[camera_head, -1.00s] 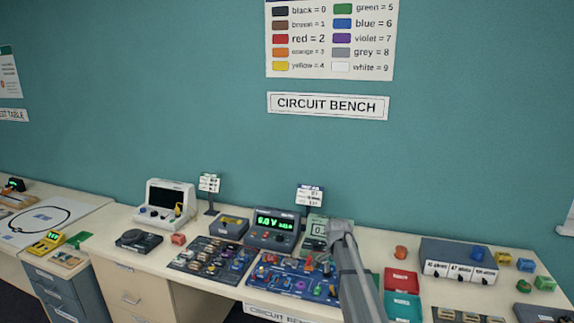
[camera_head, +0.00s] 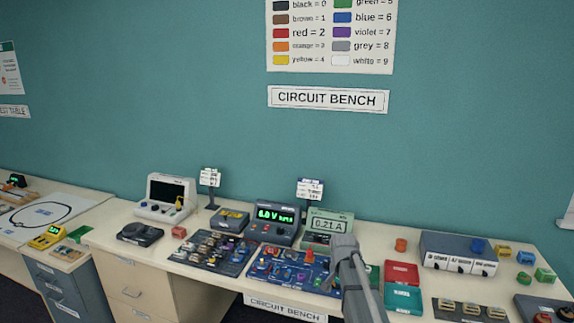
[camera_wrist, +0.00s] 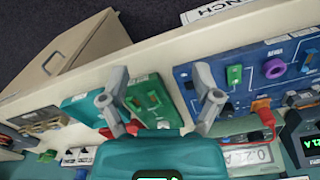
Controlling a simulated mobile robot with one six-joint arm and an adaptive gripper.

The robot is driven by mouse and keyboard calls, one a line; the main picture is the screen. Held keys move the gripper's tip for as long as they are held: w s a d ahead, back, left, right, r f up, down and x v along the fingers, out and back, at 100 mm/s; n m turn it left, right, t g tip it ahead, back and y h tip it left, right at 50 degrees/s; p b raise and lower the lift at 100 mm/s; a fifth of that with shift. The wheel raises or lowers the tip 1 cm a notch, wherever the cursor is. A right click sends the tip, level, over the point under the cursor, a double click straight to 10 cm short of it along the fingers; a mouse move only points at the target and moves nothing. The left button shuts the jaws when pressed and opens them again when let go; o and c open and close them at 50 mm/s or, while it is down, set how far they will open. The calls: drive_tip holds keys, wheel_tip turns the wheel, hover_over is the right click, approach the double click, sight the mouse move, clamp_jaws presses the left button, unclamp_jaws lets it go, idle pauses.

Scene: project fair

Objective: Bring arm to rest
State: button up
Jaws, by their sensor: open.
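My gripper (camera_wrist: 161,100) is open in the wrist view, with its two grey fingers spread and nothing between them. It hangs above the bench, over the area around a green board (camera_wrist: 150,100) and the near part of the blue circuit board (camera_wrist: 225,75). In the head view my grey arm (camera_head: 352,275) reaches up from the bottom edge in front of the bench, and its fingertips cannot be made out. The blue circuit board (camera_head: 262,277), carrying several coloured parts, lies left of the arm.
A green meter (camera_head: 330,221) reads 0.21 A behind my arm, beside a lit power supply (camera_head: 275,216). A red tray (camera_head: 402,272) and a teal tray (camera_head: 403,298) lie close on the right. A dark parts board (camera_head: 213,252) lies left. Bare bench top shows right of the trays.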

drive_tip(key=s+f+n+b, duration=0.3)
drive_tip(key=s, duration=0.7)
drive_tip(key=s+f+n+b, duration=0.3)
drive_tip(key=s+f+n, duration=0.1)
drive_tip(key=s, duration=0.6)
drive_tip(key=shift+s+b, duration=0.3)
drive_tip(key=shift+s, duration=0.1)
drive_tip(key=shift+w, duration=0.1)
